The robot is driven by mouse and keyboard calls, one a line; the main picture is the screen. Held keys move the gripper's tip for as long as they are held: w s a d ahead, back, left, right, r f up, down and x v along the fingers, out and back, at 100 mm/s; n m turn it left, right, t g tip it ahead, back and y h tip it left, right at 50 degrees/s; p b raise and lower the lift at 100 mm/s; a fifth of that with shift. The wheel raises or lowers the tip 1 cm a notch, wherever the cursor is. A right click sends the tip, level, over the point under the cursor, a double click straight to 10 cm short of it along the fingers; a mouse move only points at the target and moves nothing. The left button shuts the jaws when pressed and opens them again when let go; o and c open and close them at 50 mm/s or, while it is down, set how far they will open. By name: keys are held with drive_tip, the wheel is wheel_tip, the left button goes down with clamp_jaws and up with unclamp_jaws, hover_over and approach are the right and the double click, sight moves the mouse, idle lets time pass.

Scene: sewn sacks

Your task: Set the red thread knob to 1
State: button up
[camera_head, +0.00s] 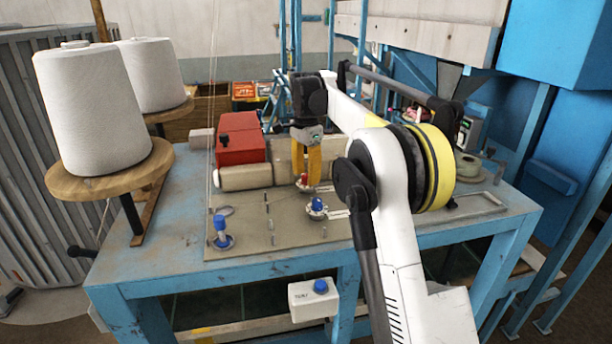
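The red thread knob (304,180) is a small red piece on a round dial on the sewing machine plate (280,231). A blue knob (317,204) on a similar dial sits just below and to the right of it. My gripper (306,174) points down with its yellow fingers right at the red knob. The fingers partly hide the knob and dial, so its number is not readable. I cannot tell whether the fingers touch the knob or are closed on it.
Another blue knob (221,232) stands at the plate's left. A red box (240,138) sits behind the plate. Thread cones (92,108) stand on wooden discs at the left. A switch box with a blue button (320,286) hangs below the table's front edge.

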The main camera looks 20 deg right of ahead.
sight(306, 175)
wheel_tip(306, 175, up, 12)
idle(0.6)
